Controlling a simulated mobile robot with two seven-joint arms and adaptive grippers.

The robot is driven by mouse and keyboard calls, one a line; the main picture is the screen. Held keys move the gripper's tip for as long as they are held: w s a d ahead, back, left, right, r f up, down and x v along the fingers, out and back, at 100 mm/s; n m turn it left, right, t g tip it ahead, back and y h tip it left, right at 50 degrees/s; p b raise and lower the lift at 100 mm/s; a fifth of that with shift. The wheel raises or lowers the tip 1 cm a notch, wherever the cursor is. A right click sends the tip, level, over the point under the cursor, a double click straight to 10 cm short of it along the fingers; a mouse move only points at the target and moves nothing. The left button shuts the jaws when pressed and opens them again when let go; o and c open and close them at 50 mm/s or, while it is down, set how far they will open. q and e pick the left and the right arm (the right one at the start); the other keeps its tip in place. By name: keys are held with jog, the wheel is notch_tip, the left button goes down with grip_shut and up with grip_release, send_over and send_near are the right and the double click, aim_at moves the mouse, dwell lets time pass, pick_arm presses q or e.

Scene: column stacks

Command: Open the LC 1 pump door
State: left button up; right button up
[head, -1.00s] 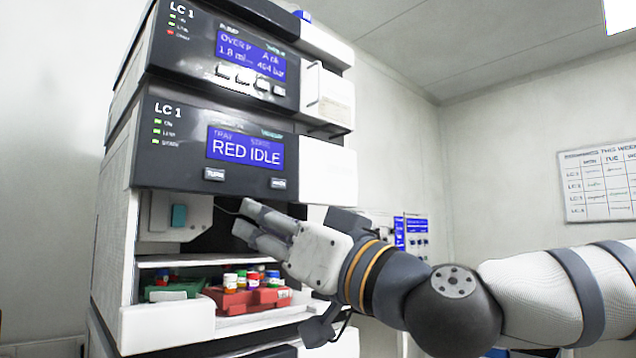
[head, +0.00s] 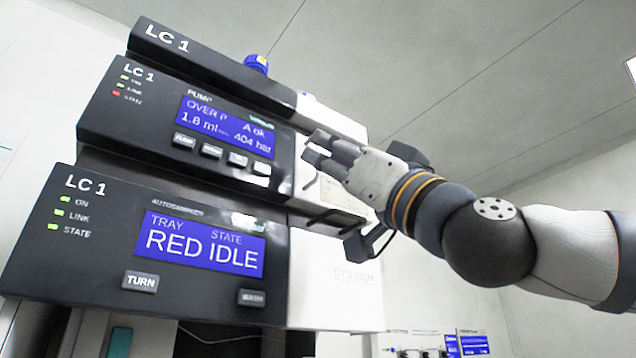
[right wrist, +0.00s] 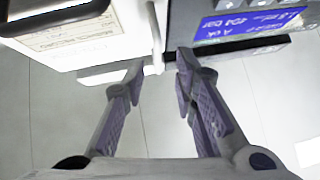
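The LC 1 pump (head: 190,125) is the upper dark-fronted module, with a blue screen reading 1.8 ml and 404 bar. Its white door (head: 335,192), with a pale label, is right of the screen and looks closed. My right gripper (head: 316,147) is in front of the door's upper part and hides some of it. In the right wrist view its fingers (right wrist: 160,66) are apart and empty. A thin white upright bar (right wrist: 154,35) at the door's edge reaches toward the gap between the fingertips; contact cannot be told. My left gripper is not in view.
The autosampler (head: 150,240), with its RED IDLE screen, is directly below the pump. A blue-capped bottle (head: 256,64) stands on top of the stack. Another unit with blue screens (head: 473,344) is at the lower right.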

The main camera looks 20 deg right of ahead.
aim_at(319, 151)
jog(key=shift+x, duration=2)
grip_shut()
jog(key=shift+w, duration=0.1)
